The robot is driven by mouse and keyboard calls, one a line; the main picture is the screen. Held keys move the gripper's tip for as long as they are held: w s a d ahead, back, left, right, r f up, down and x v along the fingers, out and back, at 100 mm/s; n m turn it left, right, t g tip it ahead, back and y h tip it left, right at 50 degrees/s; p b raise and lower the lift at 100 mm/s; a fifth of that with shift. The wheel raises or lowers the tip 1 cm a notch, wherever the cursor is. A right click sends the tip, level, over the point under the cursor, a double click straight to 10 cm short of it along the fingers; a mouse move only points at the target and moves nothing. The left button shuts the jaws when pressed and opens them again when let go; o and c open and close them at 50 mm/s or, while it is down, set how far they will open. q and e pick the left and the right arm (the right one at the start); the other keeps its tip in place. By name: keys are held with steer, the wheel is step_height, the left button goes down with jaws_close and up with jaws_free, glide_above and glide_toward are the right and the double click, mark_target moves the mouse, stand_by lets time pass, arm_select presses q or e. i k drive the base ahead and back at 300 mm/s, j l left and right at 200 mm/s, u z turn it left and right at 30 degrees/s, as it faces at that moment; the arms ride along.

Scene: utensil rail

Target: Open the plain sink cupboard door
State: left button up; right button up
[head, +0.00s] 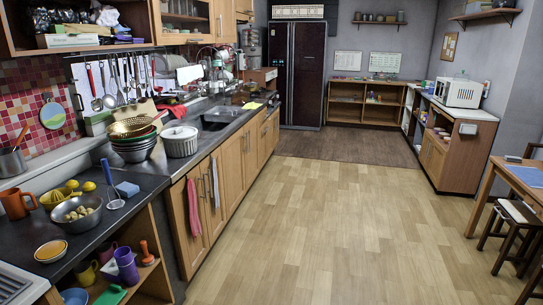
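A row of light wooden cupboard doors runs under the dark counter on the left. The sink (221,119) is set into that counter. A plain wooden door (232,168) with nothing hanging on it is below the sink and looks closed. Nearer to me, another door (181,222) has a pink towel (194,209) hanging at its handle. A pale cloth hangs beside the upright bar handles (207,188) just past it. Neither of my grippers is in view.
The wooden floor (310,230) in front of the cupboards is clear. An open shelf with cups (125,265) stands at the near left. A table (515,180) and stools (515,222) are at the right. A dark fridge (305,75) stands at the back.

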mark_target(232, 148)
steer(key=i, duration=2.35)
steer(key=i+u, duration=0.1)
steer(key=i, duration=0.5)
steer(key=i+l, duration=0.1)
steer(key=i, duration=0.55)
steer(key=i+l+u, duration=0.15)
steer(key=i, duration=0.45)
